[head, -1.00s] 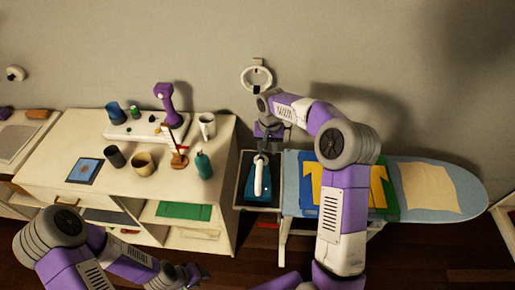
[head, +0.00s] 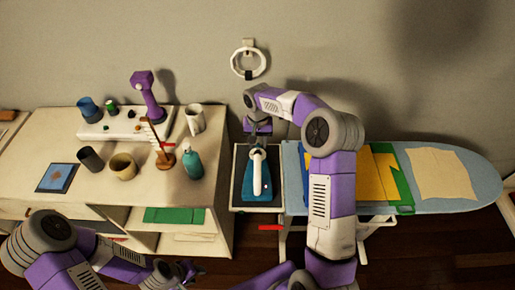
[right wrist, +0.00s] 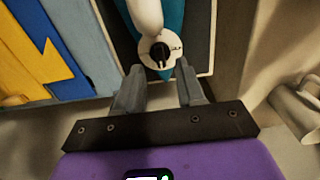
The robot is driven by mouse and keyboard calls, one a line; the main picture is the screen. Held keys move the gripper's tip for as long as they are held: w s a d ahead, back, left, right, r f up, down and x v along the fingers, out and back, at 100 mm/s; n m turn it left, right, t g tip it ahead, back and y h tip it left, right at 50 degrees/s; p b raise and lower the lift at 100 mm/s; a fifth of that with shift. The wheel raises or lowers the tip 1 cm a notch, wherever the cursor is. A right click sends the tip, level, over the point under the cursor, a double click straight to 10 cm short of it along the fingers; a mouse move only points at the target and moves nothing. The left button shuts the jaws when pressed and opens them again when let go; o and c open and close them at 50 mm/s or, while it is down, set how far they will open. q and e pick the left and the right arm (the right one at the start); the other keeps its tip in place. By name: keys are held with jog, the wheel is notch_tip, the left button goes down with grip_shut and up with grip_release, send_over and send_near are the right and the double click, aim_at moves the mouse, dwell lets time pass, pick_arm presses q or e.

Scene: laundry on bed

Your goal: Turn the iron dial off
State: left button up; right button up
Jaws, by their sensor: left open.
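The iron (head: 257,180) has a teal base and a white handle and sits on a dark-topped stand at the left end of the ironing board. Its dial (right wrist: 160,54), a black knob on a white marked disc, shows in the right wrist view at the iron's near end. My right gripper (right wrist: 159,82) is open and empty, with its two fingers apart. The dial lies just beyond the fingertips, roughly centred between them; I see no contact. My left gripper (head: 182,271) is open and low at the front, away from the iron.
The ironing board (head: 470,185) carries a yellow, blue and green folded garment (head: 378,178) and a beige cloth (head: 440,174). To the left, a cabinet (head: 215,150) holds a teal bottle (head: 193,164), a white mug (head: 195,118) and other items. A white ring (head: 235,62) hangs on the wall.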

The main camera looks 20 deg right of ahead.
aim_at(258, 150)
jog(key=shift+f, duration=1.85)
grip_shut()
